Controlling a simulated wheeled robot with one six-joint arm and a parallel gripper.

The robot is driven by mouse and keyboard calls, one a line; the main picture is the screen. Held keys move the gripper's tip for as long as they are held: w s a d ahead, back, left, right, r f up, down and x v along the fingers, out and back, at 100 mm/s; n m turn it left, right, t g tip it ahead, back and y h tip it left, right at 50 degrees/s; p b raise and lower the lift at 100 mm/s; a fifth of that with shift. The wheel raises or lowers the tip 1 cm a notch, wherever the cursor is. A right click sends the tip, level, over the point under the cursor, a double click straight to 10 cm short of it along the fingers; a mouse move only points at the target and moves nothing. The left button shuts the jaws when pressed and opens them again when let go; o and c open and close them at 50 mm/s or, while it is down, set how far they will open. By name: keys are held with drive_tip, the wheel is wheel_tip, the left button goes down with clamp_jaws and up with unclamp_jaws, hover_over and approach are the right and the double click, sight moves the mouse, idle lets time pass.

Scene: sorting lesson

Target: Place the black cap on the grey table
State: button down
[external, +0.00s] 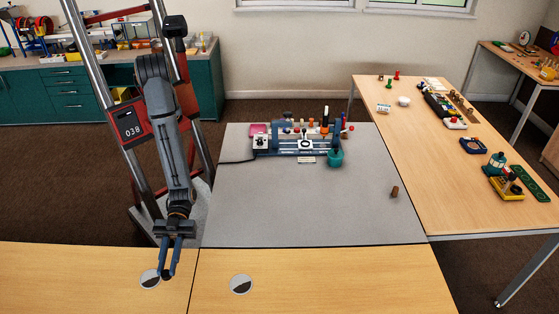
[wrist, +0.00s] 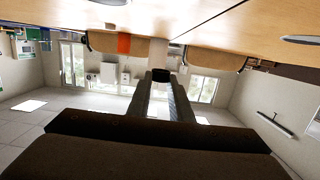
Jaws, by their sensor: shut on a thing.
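My gripper (external: 167,274) points down over the light wooden table at the front left, outside the front left corner of the grey table (external: 300,205). In the wrist view its two fingers (wrist: 160,82) are shut on the black cap (wrist: 161,75), a small dark piece at the fingertips.
A blue-grey apparatus (external: 305,143) with small coloured pieces stands at the back of the grey table. A teal pot (external: 335,158) is beside it, and a brown cork (external: 394,192) stands near the right edge. A wooden table (external: 440,190) with several items adjoins at right.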

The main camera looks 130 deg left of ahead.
sight(176, 282)
drive_tip(key=shift+f, duration=3.9)
drive_tip(key=shift+f, duration=0.25)
drive_tip(key=c, duration=1.6)
unclamp_jaws()
drive_tip(key=shift+a, duration=0.1)
